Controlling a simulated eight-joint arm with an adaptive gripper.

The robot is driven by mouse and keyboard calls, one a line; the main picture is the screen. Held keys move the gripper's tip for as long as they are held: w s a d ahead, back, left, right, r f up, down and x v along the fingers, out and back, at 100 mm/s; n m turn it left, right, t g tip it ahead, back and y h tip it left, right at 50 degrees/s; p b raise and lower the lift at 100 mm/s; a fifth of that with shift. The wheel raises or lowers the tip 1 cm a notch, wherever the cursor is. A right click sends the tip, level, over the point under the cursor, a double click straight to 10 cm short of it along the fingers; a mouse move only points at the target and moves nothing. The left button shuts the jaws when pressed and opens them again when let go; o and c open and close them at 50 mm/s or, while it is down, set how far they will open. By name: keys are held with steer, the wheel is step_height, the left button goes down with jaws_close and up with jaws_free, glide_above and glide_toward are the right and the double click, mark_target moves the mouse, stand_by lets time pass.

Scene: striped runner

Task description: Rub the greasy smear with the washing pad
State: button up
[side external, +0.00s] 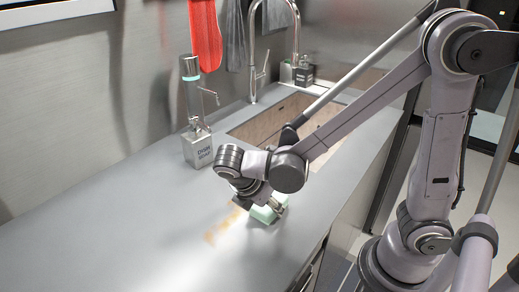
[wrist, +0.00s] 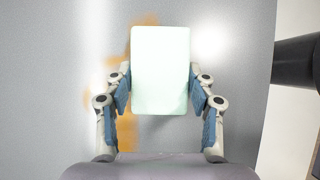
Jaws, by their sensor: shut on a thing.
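The washing pad (wrist: 160,68) is a pale mint-green rounded block between the fingers of my gripper (wrist: 160,92) in the wrist view. My gripper is shut on it, with one finger against each long side. In the side external view the pad (side external: 264,214) is at or just above the grey counter, below my gripper (side external: 268,203). The greasy smear (side external: 222,226) is an orange-brown streak on the counter, just left of the pad. In the wrist view the smear (wrist: 122,70) shows beyond the pad's left and top edges; the pad hides part of it. I cannot tell whether they touch.
A sink (side external: 270,124) with a tall curved tap (side external: 252,85) lies behind my gripper. Red and grey cloths hang on the wall. The counter's left part is clear.

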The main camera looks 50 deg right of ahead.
mark_target(204, 236)
steer(key=shift+d, duration=3.1)
steer(key=shift+w+d, duration=0.1)
steer(key=shift+w, duration=0.95)
steer(key=shift+w+a, duration=0.2)
steer(key=shift+a, duration=0.1)
steer(key=shift+s+a, duration=0.1)
steer(key=shift+a, duration=10.8)
steer(key=shift+w+a, duration=0.2)
steer(key=shift+w, duration=0.75)
steer(key=shift+w+d, duration=0.25)
steer(key=shift+d, duration=11.2)
steer(key=shift+w+a, duration=0.15)
steer(key=shift+w, duration=1.05)
steer(key=shift+s+a, duration=0.1)
steer(key=shift+a, duration=11.25)
step_height(204, 236, up, 8)
steer(key=shift+d, duration=0.15)
